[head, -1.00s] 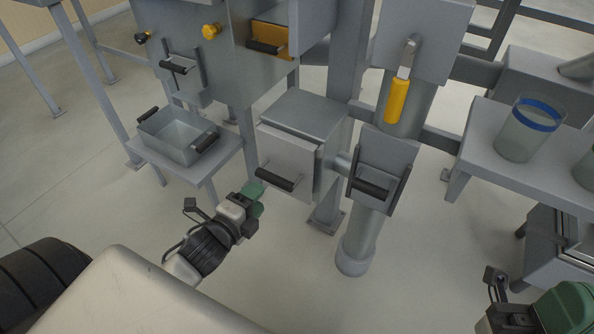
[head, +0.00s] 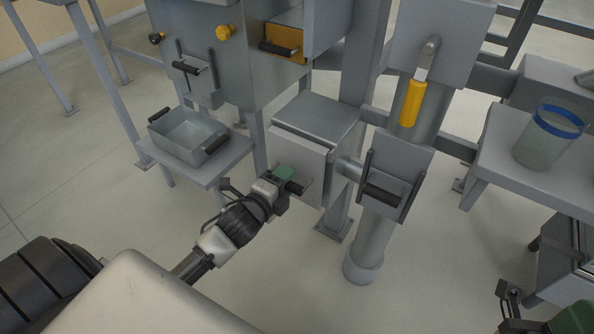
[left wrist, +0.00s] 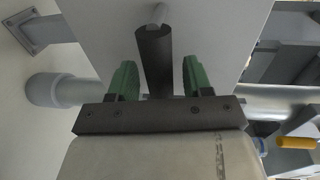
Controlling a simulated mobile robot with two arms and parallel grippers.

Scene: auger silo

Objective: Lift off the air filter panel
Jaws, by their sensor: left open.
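The air filter panel (head: 300,150) is a flat grey plate on the front of a metal box, with a black bar handle (head: 295,188) low on its face. My left gripper (head: 285,176) is at this handle, and its green fingers partly cover it. In the left wrist view, the open fingers (left wrist: 160,78) stand on either side of the dark handle bar (left wrist: 155,58), with a gap showing on both sides. The panel (left wrist: 205,30) is behind it. My right gripper (head: 572,316) is at the bottom right corner, cut off by the frame; its jaws are unclear.
A metal bin (head: 187,136) with black handles sits on a small shelf at left. A sloped hatch with a black handle (head: 384,194) is on the pipe right of the box. A yellow-handled lever (head: 413,102) hangs above. A clear jar (head: 548,135) stands on the right bench.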

